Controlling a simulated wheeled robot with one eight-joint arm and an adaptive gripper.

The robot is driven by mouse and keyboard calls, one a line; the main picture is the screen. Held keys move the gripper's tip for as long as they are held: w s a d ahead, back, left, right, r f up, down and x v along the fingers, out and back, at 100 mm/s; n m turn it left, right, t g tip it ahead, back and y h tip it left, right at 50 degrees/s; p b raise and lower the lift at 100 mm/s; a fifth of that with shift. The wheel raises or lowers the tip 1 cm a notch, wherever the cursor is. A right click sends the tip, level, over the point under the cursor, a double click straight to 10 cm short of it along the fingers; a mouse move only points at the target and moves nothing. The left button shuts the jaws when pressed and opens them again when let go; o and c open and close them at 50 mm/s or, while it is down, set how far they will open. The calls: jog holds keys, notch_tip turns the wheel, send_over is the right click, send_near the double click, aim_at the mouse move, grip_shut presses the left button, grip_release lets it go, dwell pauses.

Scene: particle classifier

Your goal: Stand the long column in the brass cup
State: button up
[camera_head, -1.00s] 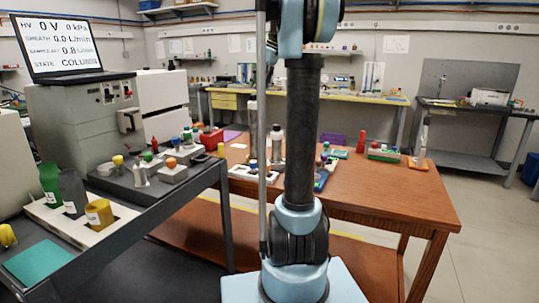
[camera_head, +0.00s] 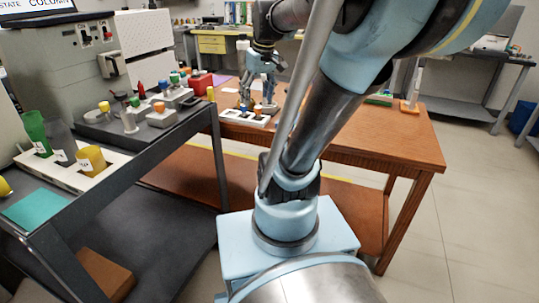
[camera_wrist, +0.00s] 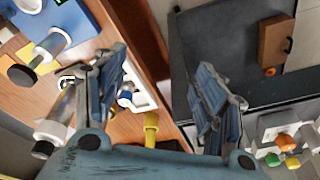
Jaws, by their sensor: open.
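A brass-yellow cup (camera_head: 91,159) stands in a white holder (camera_head: 104,178) at the left in the head view, beside a grey and a green cup. My gripper (camera_head: 258,104) is over the wooden table's left part in the head view. In the wrist view my gripper (camera_wrist: 158,90) has its fingers wide apart with nothing between them. A pale cylinder with a dark end (camera_wrist: 50,130) lies beyond the left finger, partly hidden by it; I cannot tell whether it is the long column.
The dark cart (camera_head: 190,122) carries several small capped bottles and a white panelled machine (camera_head: 148,48). The wooden table (camera_head: 375,138) is mostly bare at its right. A yellow post (camera_wrist: 151,128) shows below the gap between my fingers.

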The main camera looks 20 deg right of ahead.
jog(key=s+d+f+m+h, duration=0.1)
jog(key=s+f+m, duration=0.2)
jog(key=s+f, duration=0.9)
notch_tip(320, 180, down, 4)
jog(key=shift+s+d+r+m, duration=0.1)
jog(key=shift+s+d+m, duration=0.05)
jog(key=shift+s+m, duration=0.2)
